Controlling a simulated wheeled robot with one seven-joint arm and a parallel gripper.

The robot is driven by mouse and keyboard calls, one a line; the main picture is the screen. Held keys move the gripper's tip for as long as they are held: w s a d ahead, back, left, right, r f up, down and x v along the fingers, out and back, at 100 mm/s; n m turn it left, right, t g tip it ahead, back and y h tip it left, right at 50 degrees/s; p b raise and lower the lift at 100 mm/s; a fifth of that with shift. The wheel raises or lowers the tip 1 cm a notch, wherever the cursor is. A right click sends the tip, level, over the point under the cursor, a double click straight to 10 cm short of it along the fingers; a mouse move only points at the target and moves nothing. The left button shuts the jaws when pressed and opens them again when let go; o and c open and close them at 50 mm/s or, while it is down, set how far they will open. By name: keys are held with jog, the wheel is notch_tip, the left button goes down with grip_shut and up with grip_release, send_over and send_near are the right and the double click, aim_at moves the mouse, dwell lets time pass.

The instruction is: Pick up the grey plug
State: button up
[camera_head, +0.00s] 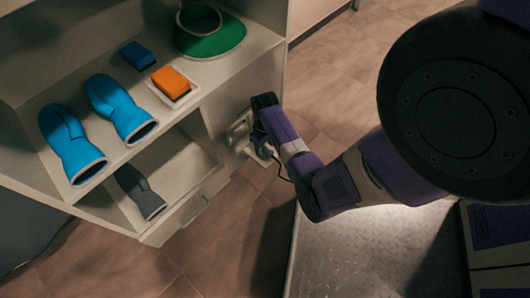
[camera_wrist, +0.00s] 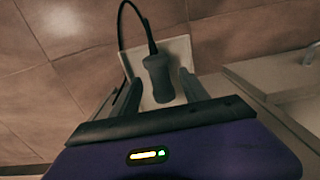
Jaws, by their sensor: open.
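The grey plug (camera_wrist: 158,76) shows in the wrist view, with a black cable (camera_wrist: 151,32) curving up from its far end. It lies in front of a white plate-like holder (camera_wrist: 178,50). My gripper (camera_wrist: 160,84) is open, with one dark finger on each side of the plug; I cannot tell whether either finger touches it. In the head view my gripper (camera_head: 252,137) is beside the right side of the white cabinet, over white parts there. The plug itself cannot be made out in that view.
The white cabinet (camera_head: 239,72) holds blue mitts (camera_head: 72,143), a blue sponge (camera_head: 137,55), an orange sponge (camera_head: 172,82) on a white dish, and a green visor (camera_head: 212,42). A grey mitt (camera_head: 139,191) is on the lower shelf. Tiled floor (camera_head: 335,75) is open to the right.

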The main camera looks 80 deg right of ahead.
notch_tip(320, 180, down, 2)
jog(key=shift+r, duration=0.1)
grip_shut()
dwell(0.4)
